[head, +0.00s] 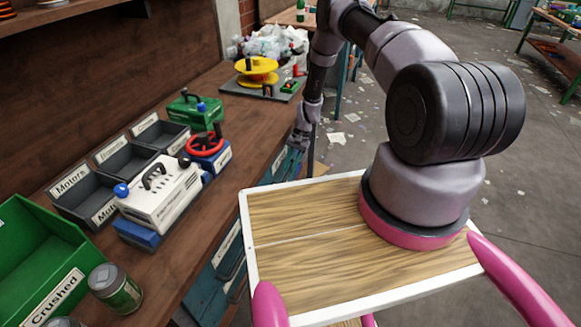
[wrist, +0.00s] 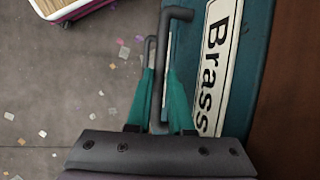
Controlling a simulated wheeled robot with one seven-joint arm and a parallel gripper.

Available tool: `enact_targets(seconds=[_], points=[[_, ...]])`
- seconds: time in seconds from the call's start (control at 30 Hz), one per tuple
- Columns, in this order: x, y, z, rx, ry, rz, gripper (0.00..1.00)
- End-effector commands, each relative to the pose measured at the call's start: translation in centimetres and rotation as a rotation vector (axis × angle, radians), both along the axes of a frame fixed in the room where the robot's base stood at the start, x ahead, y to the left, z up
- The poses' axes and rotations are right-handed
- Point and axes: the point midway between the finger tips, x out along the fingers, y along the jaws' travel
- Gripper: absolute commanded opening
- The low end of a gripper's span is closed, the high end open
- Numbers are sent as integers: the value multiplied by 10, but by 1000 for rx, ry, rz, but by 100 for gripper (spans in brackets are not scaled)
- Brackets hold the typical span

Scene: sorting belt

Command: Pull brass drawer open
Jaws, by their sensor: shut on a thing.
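The brass drawer has a teal front (wrist: 252,60) with a white "Brass" label (wrist: 214,65), seen close up in the wrist view. Its dark bar handle (wrist: 179,13) stands out from the front. My gripper (wrist: 159,75) is shut on the handle, with one teal finger on each side of the bar. In the head view my gripper (head: 298,141) is small and low beside the bench's front side, partly hidden by my arm. The drawer front is hard to make out there. I cannot tell how far the drawer stands out.
The wooden bench (head: 225,95) carries a green "Crushed" bin (head: 38,262), a can (head: 115,288), grey trays (head: 85,190), a white device (head: 160,192), a red handwheel (head: 204,145) and a yellow spool (head: 257,72). More teal drawers (head: 228,262) lie below. Open floor with scraps lies right.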

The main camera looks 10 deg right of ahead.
Motion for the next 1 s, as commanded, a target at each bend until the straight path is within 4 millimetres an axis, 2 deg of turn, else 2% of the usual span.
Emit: enact_targets(seconds=[0.17,0.27,0.7,1.0], points=[[-8,-14,1,0,1,-4,0],[-19,-30,1,-1,2,-6,0],[-93,-140,1,-1,2,-7,0],[-129,-194,0,-1,1,-3,0]])
